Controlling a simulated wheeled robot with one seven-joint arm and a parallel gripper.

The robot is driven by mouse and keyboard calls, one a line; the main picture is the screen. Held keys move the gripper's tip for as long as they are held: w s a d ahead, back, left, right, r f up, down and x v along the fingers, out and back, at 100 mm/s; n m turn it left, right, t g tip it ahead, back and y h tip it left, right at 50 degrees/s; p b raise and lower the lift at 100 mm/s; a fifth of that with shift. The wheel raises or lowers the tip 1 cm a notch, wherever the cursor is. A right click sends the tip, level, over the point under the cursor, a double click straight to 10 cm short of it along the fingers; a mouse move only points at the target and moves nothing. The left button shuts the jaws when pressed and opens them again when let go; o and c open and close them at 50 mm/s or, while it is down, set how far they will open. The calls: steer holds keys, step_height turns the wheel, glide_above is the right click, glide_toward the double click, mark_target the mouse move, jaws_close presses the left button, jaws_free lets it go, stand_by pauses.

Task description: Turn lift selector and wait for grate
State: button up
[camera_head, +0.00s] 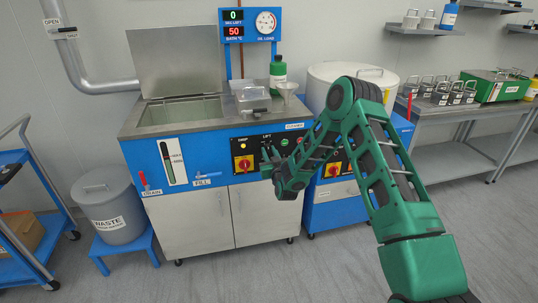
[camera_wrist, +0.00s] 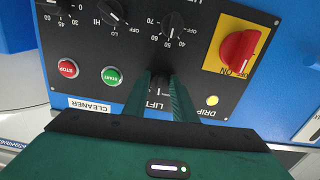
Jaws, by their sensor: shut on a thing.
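The lift selector (camera_wrist: 158,83) is a small dark knob on the cleaner's black panel, beside the LIFT label. My gripper (camera_wrist: 160,79) is shut on it, one green finger on each side. The fingers hide most of the knob, so I cannot tell its angle. In the head view my gripper (camera_head: 267,156) reaches the front panel below the tank. The tank (camera_head: 183,112) is open with its lid (camera_head: 176,62) raised behind. I cannot make out a grate clearly inside it.
A red rotary switch (camera_wrist: 240,50), a green start button (camera_wrist: 113,76) and a red stop button (camera_wrist: 68,69) sit near the selector. A basket (camera_head: 252,96), a funnel (camera_head: 287,91) and a green bottle (camera_head: 278,72) stand on the cleaner's top. The display (camera_head: 234,23) reads 0 and 50.

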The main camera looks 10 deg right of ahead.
steer(key=m, duration=0.3)
steer(key=shift+d+m, duration=0.15)
steer(key=shift+m, duration=2.15)
steer(key=o, duration=1)
steer(key=shift+a, duration=0.2)
steer(key=shift+s, duration=0.1)
steer(key=s, duration=1)
steer(key=shift+s, duration=0.3)
